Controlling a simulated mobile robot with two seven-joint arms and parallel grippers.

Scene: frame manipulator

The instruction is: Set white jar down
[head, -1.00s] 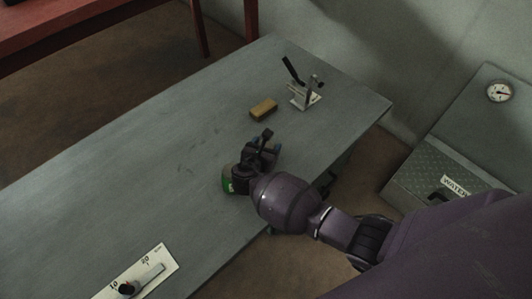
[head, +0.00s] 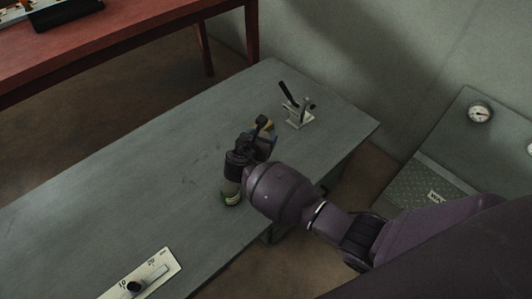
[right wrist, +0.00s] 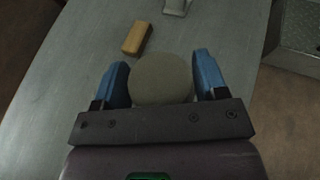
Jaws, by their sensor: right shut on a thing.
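The white jar (right wrist: 160,78) looks like a round, dull grey-beige shape in the right wrist view. It sits between the two blue fingers of my right gripper (right wrist: 161,80), which is shut on it. In the head view my right gripper (head: 262,142) is low over the grey table (head: 130,190), near its right-hand long edge. I cannot tell whether the jar's base touches the table. My left gripper is not in view.
A marked slider plate (head: 142,275) lies at the table's near end. The table's left and middle are clear. A red table (head: 120,45) stands behind.

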